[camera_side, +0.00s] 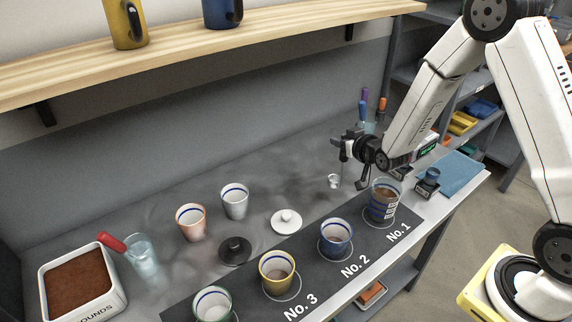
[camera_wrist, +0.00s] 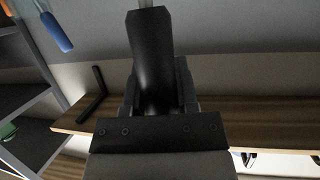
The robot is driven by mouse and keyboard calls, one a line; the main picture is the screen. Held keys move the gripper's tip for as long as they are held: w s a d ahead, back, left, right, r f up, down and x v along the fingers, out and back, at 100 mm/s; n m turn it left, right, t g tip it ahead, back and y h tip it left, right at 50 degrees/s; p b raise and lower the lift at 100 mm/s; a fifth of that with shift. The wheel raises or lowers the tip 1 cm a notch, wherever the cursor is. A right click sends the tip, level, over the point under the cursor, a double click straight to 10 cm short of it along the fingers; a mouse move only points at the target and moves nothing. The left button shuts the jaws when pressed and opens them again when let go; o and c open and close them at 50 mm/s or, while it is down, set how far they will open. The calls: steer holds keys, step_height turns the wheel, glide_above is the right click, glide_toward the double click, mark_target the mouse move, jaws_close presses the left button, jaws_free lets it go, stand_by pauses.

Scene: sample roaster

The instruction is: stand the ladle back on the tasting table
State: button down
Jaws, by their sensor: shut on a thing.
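My gripper (camera_side: 347,148) is shut on the dark handle of the ladle, beyond the No. 1 cup. The black ladle handle (camera_wrist: 151,60) fills the middle of the wrist view, between the fingers, with a thin metal shaft at the top edge. In the side view the small silvery ladle bowl (camera_side: 334,181) hangs low at the left below my gripper. I cannot tell whether it touches the grey tasting table (camera_side: 265,182).
The No. 1 cup (camera_side: 383,203) and a small dark-capped jar (camera_side: 428,182) stand close by. A white lid (camera_side: 286,221) lies to the left. Tall colored handles (camera_side: 363,108) stand behind my gripper. A wooden shelf (camera_side: 200,38) runs along the wall above.

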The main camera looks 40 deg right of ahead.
steer(key=shift+f, duration=0.3)
steer(key=shift+f, duration=1.9)
steer(key=shift+c, duration=1.9)
jaws_free()
steer(key=shift+s+r, duration=0.2)
steer(key=v, duration=1.1)
steer(key=shift+s, duration=0.3)
steer(key=shift+a, duration=0.2)
